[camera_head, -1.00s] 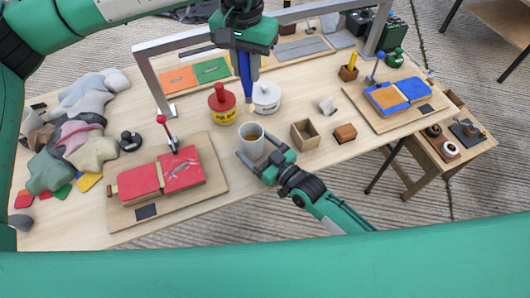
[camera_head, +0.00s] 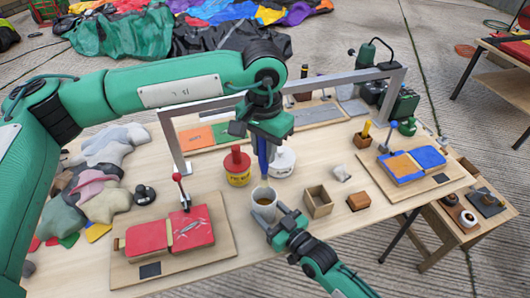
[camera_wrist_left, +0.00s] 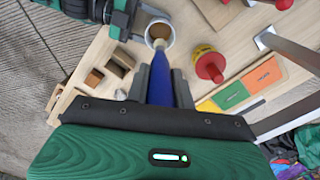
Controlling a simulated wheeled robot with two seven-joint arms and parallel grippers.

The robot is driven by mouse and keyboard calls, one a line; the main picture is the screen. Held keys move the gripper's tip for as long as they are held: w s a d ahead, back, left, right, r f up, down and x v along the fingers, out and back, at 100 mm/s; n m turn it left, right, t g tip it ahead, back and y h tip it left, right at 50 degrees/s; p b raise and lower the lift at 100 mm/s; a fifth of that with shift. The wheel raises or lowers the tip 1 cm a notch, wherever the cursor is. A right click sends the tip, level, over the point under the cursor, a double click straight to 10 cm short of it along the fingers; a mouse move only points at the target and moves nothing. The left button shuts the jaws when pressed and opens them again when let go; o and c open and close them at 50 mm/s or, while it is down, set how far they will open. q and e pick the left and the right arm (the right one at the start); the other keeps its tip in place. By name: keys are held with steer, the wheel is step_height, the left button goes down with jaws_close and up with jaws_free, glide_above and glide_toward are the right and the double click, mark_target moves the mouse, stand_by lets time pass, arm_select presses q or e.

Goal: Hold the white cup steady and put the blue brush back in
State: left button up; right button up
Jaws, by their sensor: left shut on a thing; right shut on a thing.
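The white cup (camera_head: 264,204) stands on the table, its brownish inside showing. My right gripper (camera_head: 268,218) is shut on the cup from the front right; it also shows in the left wrist view (camera_wrist_left: 142,22). My left gripper (camera_head: 262,146) is shut on the blue brush (camera_head: 263,162) and holds it upright, tip down, just above the cup. In the left wrist view the blue brush (camera_wrist_left: 161,82) runs from between the fingers, and its pale tip overlaps the mouth of the cup (camera_wrist_left: 166,27). I cannot tell whether the tip is inside the rim.
A yellow pot with a red lid (camera_head: 237,170) and a white-lidded pot (camera_head: 282,162) stand close behind the cup. An open wooden box (camera_head: 318,202) is to its right, a red pad on a board (camera_head: 190,230) to its left. A grey metal frame (camera_head: 170,140) spans the back.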

mark_target(264, 173)
arm_select(q)
steer(key=shift+f, duration=1.95)
steer(key=shift+f, duration=0.15)
steer(key=shift+f, duration=0.45)
steer(key=shift+f, duration=0.25)
steer(key=shift+f, duration=0.35)
steer(key=shift+f, duration=0.35)
steer(key=shift+f, duration=0.4)
steer(key=shift+f, duration=0.3)
steer(key=shift+f, duration=0.4)
